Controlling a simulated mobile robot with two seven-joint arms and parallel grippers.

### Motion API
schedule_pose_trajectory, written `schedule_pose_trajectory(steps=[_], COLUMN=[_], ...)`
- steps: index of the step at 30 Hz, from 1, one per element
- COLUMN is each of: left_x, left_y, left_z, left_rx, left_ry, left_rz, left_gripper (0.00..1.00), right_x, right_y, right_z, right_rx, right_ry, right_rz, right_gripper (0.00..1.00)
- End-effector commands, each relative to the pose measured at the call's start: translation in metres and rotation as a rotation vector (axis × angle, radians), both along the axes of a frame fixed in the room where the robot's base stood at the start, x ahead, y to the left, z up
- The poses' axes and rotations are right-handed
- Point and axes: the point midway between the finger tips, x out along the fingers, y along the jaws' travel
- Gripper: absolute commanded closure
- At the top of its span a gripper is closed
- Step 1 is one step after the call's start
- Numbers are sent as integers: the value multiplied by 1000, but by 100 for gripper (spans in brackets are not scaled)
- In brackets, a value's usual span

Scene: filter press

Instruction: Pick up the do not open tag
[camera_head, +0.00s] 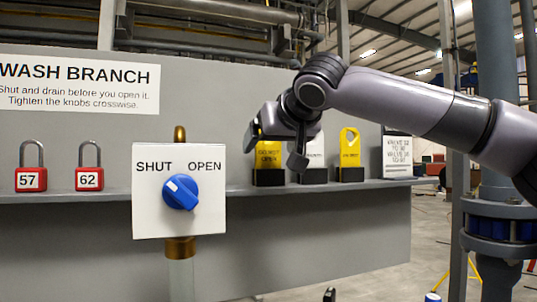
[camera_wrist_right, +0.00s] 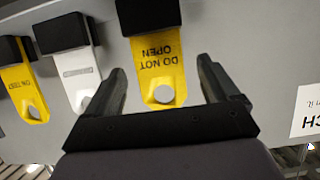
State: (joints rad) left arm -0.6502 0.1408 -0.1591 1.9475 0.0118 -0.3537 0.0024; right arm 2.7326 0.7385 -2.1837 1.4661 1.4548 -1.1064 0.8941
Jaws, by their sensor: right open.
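The yellow "DO NOT OPEN" tag (camera_head: 268,158) stands upright in a black holder on the grey ledge, partly hidden behind my right gripper (camera_head: 273,148). In the right wrist view the tag (camera_wrist_right: 158,62) appears upside down, with a round hole near its end. It lies between the two spread fingers of my right gripper (camera_wrist_right: 160,75), with a gap on each side. The right gripper is open and holds nothing. My left gripper is not in view.
A white tag (camera_head: 315,150) and another yellow tag (camera_head: 350,148) stand to the right in black holders. A white sign (camera_head: 397,155) follows. Left are a SHUT/OPEN box with blue knob (camera_head: 180,192) and red padlocks numbered 57 (camera_head: 31,179) and 62 (camera_head: 89,179).

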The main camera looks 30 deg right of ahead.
Motion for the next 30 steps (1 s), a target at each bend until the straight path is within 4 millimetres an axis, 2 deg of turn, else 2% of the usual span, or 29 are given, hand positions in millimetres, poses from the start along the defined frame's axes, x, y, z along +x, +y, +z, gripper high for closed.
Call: schedule_pose_trajectory(steps=[4, 11, 15, 16, 17, 25, 30], left_x=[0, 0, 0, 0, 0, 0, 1], left_y=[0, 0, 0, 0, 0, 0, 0], left_z=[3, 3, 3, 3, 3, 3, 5], left_rx=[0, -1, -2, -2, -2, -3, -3], left_ry=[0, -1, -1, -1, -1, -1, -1], left_rz=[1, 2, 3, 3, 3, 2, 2], left_gripper=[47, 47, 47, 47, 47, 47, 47], right_x=[8, 9, 9, 9, 9, 9, 9], right_y=[-2, -2, -2, -2, -2, -2, -2], right_z=[-3, -4, -4, -4, -4, -3, 4], right_rx=[0, 0, 0, 0, 0, 0, 0], right_ry=[1, 0, 0, 0, 0, -1, -2], right_rz=[-1, 0, 0, 0, 0, 0, 0], right_gripper=[12, 12, 57, 67, 71, 72, 72])
